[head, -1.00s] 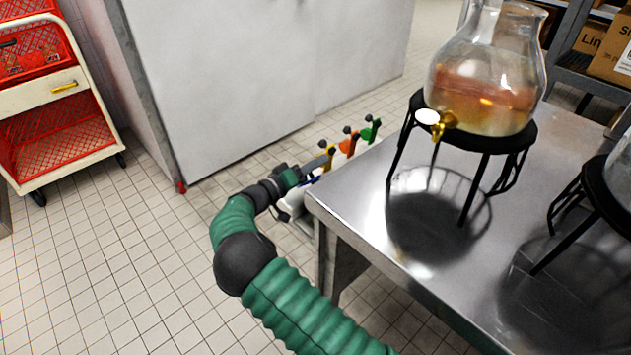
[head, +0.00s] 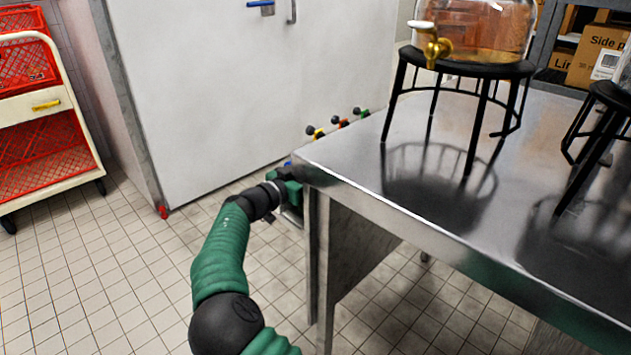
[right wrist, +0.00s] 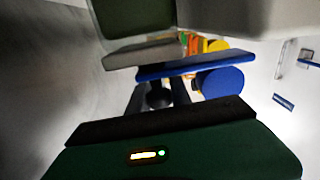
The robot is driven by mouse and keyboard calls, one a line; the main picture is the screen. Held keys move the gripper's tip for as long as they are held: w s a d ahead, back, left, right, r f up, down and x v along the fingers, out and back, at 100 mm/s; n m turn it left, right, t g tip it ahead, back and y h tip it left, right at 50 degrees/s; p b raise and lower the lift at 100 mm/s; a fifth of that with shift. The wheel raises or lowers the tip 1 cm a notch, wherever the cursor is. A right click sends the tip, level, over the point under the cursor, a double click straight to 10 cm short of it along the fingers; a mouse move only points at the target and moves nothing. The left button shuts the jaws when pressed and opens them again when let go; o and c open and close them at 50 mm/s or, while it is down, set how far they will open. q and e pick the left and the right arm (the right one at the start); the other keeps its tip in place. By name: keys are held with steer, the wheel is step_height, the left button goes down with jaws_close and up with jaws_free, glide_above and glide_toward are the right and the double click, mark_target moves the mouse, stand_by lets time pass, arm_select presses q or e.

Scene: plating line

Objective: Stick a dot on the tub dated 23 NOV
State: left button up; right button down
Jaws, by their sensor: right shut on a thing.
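My right gripper (head: 290,178) is at the near-left corner of the steel table, partly hidden by the edge. In the right wrist view the right gripper (right wrist: 158,85) is shut on a blue thing (right wrist: 185,67), with a flat bar and a round disc showing. A speck of blue also shows past the gripper in the head view. Beyond it, yellow (head: 315,132), orange (head: 340,122) and green (head: 361,112) pieces with black knobs stand in a row along the table's left edge. I see no tub and no readable date. My left gripper is out of view.
The steel table (head: 350,165) carries a glass vessel (head: 505,30) with a brass tap on a black stand (head: 490,70). A second stand (head: 600,125) is at right. A white door (head: 200,100) is behind. A cart with red crates (head: 40,140) stands left; tiled floor is clear.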

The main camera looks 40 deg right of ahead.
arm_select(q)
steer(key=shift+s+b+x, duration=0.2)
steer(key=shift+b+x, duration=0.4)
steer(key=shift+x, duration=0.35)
arm_select(e)
steer(key=shift+w+a+f+m, duration=0.1)
steer(key=shift+a+f+m, duration=0.05)
steer(key=shift+f+m, duration=0.3)
steer(key=c, duration=1.3)
jaws_free()
steer(key=shift+f, duration=0.1)
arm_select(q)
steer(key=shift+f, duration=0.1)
arm_select(e)
steer(key=shift+o, duration=0.6)
steer(key=shift+r, duration=0.2)
